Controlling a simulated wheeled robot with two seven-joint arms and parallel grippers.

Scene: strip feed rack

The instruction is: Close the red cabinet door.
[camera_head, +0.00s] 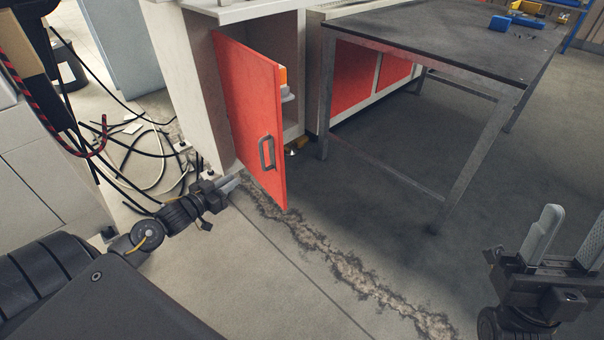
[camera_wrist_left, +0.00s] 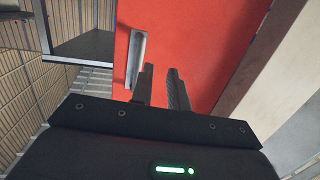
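The red cabinet door (camera_head: 252,115) stands open, swung out from the white cabinet, with its grey handle (camera_head: 267,153) near the free edge. In the left wrist view the door (camera_wrist_left: 200,45) fills the middle, with the handle (camera_wrist_left: 136,58) left of the fingers. My left gripper (camera_head: 230,184) is low beside the door's lower part. Its fingers (camera_wrist_left: 160,88) are a little apart, with red showing between them and nothing held. I cannot tell whether they touch the door. My right gripper (camera_head: 568,238) is open and empty at the lower right, far from the door.
A dark metal table (camera_head: 430,40) stands right of the cabinet, with a blue item (camera_head: 499,23) on top. Loose cables (camera_head: 150,160) lie on the floor left of the cabinet. A rough, cracked strip (camera_head: 340,262) crosses the floor. The floor before the door is clear.

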